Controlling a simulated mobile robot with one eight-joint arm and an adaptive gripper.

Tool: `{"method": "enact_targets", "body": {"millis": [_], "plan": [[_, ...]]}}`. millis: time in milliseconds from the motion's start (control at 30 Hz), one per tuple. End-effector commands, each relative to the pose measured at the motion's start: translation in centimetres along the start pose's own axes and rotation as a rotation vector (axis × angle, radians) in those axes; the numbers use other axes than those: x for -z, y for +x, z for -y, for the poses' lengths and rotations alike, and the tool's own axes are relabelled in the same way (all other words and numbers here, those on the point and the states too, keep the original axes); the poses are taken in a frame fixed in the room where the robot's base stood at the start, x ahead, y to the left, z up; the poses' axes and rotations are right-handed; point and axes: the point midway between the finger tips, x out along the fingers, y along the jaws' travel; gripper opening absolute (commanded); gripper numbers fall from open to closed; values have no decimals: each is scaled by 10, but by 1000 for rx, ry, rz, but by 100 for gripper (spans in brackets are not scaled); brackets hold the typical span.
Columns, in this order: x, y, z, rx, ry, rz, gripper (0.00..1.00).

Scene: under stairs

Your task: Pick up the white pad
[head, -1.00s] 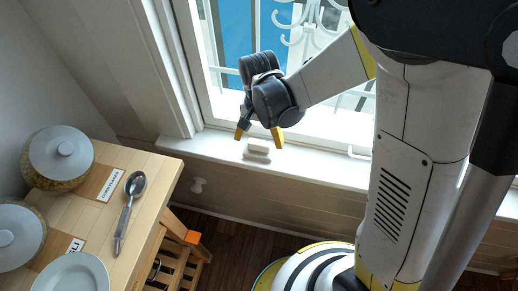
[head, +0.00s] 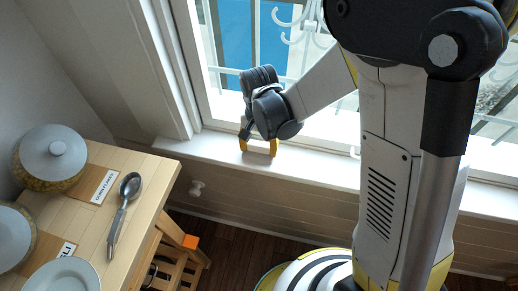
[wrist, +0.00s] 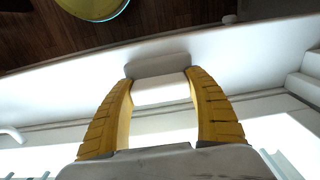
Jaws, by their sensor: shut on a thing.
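The white pad (wrist: 161,92) is a small pale block with rounded edges on the white window sill. In the wrist view it sits between the two yellow fingers of my gripper (wrist: 160,80), with a finger against each side. In the head view my gripper (head: 258,149) points down at the sill, shut on the pad, which is mostly hidden between the fingertips. I cannot tell whether the pad still touches the sill.
The window sill (head: 320,168) is clear on both sides of my gripper, with the window frame close behind. A wooden table (head: 143,190) at the left holds lidded jars, a spoon (head: 124,208), labels and a plate (head: 68,276).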

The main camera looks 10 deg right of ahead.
Motion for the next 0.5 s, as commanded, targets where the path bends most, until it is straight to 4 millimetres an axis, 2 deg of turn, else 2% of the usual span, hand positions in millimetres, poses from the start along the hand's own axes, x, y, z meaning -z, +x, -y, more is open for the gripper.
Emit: {"method": "enact_targets", "body": {"millis": [233,433,500], "plan": [[0,-12,0,0,0,0,33],[0,-46,0,0,0,0,33],[-3,-53,-14,0,4,0,33]]}}
